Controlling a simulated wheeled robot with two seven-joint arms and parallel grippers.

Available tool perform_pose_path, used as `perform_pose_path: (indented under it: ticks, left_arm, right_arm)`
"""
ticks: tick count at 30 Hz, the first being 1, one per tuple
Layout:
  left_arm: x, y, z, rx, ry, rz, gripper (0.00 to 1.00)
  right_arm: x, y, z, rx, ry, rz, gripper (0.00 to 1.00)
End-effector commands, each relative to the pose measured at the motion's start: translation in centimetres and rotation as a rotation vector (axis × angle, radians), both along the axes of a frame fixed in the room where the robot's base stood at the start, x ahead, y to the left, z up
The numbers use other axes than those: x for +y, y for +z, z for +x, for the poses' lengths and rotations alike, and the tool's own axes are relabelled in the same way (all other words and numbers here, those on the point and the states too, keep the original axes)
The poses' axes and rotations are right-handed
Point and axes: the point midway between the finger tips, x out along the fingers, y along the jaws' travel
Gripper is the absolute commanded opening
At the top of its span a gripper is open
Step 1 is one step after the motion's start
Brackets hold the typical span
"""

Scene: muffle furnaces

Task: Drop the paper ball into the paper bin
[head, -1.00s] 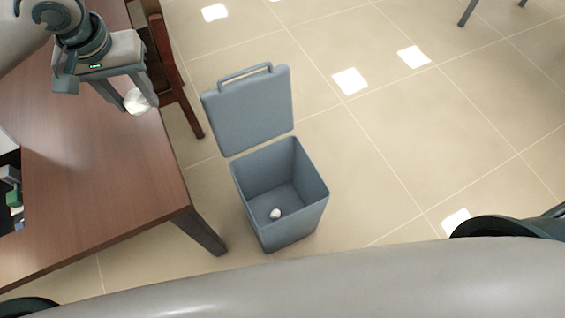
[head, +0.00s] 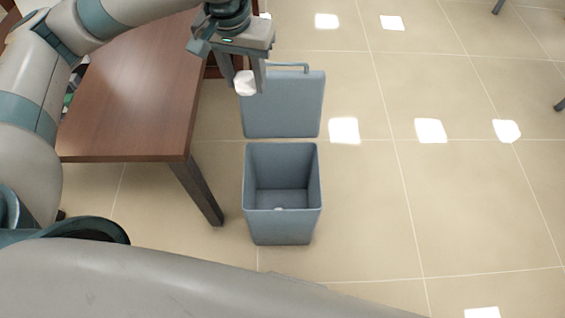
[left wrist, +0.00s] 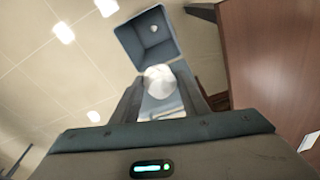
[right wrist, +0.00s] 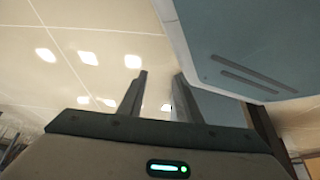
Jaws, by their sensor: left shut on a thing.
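A crumpled white paper ball (head: 245,83) is held between the fingers of my left gripper (head: 247,82), which is shut on it. The ball also shows in the left wrist view (left wrist: 160,80). The blue-grey paper bin (head: 283,226) stands on the floor with its lid (head: 285,105) raised at the back. The gripper and ball show in front of the lid's left part, above and behind the bin's opening. A small white ball (left wrist: 154,29) lies inside the bin. My right gripper (right wrist: 160,90) shows in the right wrist view with its fingers apart and nothing between them.
A brown wooden table (head: 135,100) is left of the bin, and its dark leg (head: 197,190) stands close to the bin's left side. The tiled floor (head: 370,220) to the right is clear, with bright light patches.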

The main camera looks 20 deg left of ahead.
Motion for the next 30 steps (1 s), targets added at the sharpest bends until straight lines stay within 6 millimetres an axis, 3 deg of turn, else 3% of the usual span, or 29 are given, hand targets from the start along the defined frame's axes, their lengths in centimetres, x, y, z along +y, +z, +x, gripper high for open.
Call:
perform_pose_path:
  ticks: [11,17,23,30]
  left_arm:
    - [-0.2,-0.4,0.3,0.001,-0.004,0.0,0.2]
    - [-1.7,-3.2,2.2,0.006,-0.029,-0.001,0.2]
    - [-3.8,-9.5,5.9,0.01,-0.079,-0.001,0.2]
    - [-5.2,-20.7,9.3,0.012,-0.159,0.0,0.2]
  right_arm:
    - [0.4,0.0,0.3,-0.004,0.0,0.005,0.31]
    - [0.4,0.0,0.6,-0.011,0.0,0.006,0.31]
    - [0.6,0.2,1.5,-0.036,0.0,0.01,0.31]
    - [1.1,1.0,3.3,-0.084,0.001,0.024,0.31]
